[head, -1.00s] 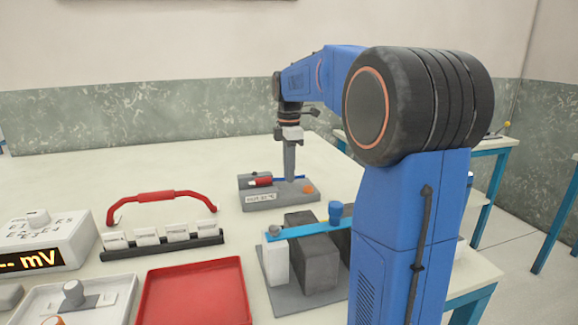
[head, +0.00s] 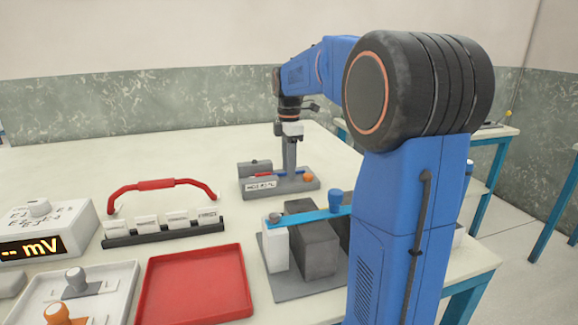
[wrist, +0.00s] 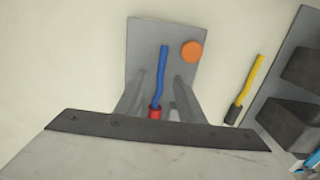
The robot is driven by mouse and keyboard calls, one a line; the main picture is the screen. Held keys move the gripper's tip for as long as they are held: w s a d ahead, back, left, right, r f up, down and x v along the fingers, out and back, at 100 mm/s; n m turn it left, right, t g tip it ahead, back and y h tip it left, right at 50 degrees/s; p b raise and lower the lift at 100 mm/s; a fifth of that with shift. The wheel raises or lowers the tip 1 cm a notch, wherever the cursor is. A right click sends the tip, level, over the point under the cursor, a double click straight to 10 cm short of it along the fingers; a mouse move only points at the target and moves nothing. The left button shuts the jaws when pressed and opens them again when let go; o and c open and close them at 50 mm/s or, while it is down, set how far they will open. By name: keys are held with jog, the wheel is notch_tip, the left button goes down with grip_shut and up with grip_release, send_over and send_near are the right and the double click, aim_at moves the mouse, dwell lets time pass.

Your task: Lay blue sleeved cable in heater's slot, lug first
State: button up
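The heater (head: 303,190) is a grey base with a raised block at its left, a temperature label on its front and an orange knob at its right; the knob also shows in the wrist view (wrist: 192,51). The blue cable (wrist: 161,75) lies lengthwise along the heater, its red sleeve (wrist: 155,112) toward the raised block. My gripper (wrist: 161,78) is just above the heater, its fingers either side of the blue cable with gaps on both sides, so it looks open. The lug and the slot are hidden, so I cannot tell how deep the cable sits.
A yellow cable with a black sleeve (wrist: 246,88) lies right of the heater in the wrist view. A stand with dark blocks and a blue bar (head: 308,222) is in front of the heater. A red tray (head: 197,250) and a rack of white tags (head: 163,234) are at left.

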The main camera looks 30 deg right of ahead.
notch_tip(320, 180, up, 17)
jog(key=shift+r, duration=0.2)
dwell(0.7)
